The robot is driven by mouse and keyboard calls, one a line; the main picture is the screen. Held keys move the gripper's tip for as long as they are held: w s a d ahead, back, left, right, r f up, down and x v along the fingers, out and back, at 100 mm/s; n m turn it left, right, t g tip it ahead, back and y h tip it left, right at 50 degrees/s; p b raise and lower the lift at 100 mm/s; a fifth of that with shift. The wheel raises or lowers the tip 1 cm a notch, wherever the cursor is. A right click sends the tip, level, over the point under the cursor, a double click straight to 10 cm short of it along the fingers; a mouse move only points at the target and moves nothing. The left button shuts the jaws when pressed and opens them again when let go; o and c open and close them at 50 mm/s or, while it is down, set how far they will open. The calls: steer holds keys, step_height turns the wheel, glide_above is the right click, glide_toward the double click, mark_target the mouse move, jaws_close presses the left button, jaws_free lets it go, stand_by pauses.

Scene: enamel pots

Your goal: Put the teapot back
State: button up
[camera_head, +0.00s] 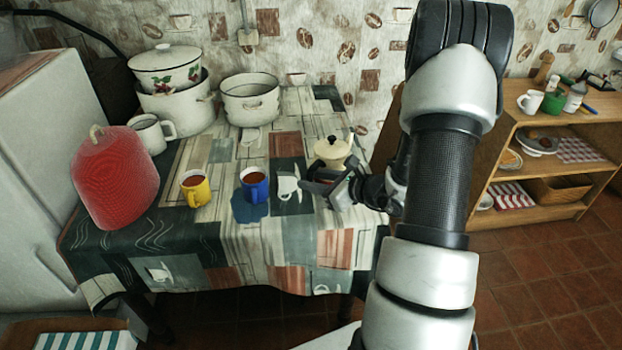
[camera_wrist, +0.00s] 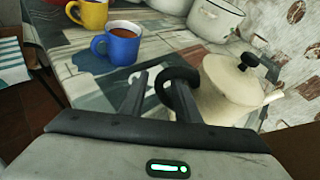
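The cream teapot (camera_head: 333,150) with a black lid knob stands on the table near its right side. In the wrist view the teapot (camera_wrist: 228,92) is upright, with its black loop handle (camera_wrist: 178,72) facing my gripper and its spout on the far right side. My gripper (camera_head: 318,184) is low over the table, just in front of the teapot. In the wrist view my gripper (camera_wrist: 160,88) has its fingers apart, with a gap between them. The right finger overlaps the handle; I cannot tell whether it touches it or passes through it.
A blue mug (camera_head: 255,187) on a dark blue patch and a yellow mug (camera_head: 196,190) stand left of my gripper. A red cozy (camera_head: 115,180), a white mug (camera_head: 150,133) and white pots (camera_head: 250,102) are farther left and back. A wooden shelf (camera_head: 545,155) stands right.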

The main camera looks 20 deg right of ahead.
steer(key=p+v, duration=0.1)
steer(key=v, duration=1)
